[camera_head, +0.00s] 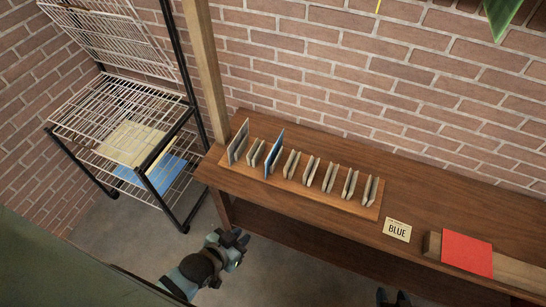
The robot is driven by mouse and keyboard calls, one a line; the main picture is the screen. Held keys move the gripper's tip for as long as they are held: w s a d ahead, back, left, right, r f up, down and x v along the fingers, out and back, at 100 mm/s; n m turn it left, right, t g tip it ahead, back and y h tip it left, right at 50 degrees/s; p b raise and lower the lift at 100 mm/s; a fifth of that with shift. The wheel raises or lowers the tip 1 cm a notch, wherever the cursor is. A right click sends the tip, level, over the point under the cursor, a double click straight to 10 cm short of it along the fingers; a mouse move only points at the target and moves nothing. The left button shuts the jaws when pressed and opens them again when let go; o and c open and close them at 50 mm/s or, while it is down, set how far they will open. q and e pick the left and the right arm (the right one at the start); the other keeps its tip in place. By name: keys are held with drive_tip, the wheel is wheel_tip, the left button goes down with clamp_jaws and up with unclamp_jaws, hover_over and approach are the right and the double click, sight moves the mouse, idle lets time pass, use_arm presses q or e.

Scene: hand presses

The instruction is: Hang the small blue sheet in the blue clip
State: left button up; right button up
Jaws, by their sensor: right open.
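A thin blue sheet (274,154) stands upright in a wooden rack (230,166) on the bench, among several grey, folded-looking pieces. A larger-looking blue sheet (168,172) lies on the lower shelf of the wire rack at the left. I cannot tell which one the task means. No blue clip can be made out.
A red sheet (467,253) lies on a wooden block at the right of the bench (420,190). A green sheet (501,14) hangs at the top right. A wire rack (90,112) also holds a cream sheet (128,143). A wooden post (207,70) rises at the bench's left end.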

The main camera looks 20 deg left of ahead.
use_arm(q)
drive_tip(key=w+f+m+b, duration=0.3)
drive_tip(key=f+m+b, duration=0.2)
drive_tip(key=m+t+y+b, duration=0.3)
drive_tip(key=m+t+b, duration=0.3)
drive_tip(key=m+b, duration=1.55)
approach(266, 176)
drive_tip(key=s+r+m+p, duration=0.1)
drive_tip(key=r+m+p, duration=0.1)
drive_tip(key=m+p, duration=0.15)
drive_tip(key=w+m, duration=0.1)
drive_tip(key=w, duration=0.2)
drive_tip(key=w+m, duration=0.1)
drive_tip(key=w, duration=0.3)
drive_tip(key=w+m+t+b, duration=0.1)
drive_tip(key=w, duration=0.2)
drive_tip(key=shift+w+r, duration=0.35)
use_arm(e)
wheel_tip(266, 176, down, 20)
drive_tip(key=w+a, duration=0.1)
drive_tip(key=a, duration=0.1)
drive_tip(key=shift+r+y, duration=0.2)
drive_tip(key=shift+y, duration=0.2)
use_arm(q)
clamp_jaws()
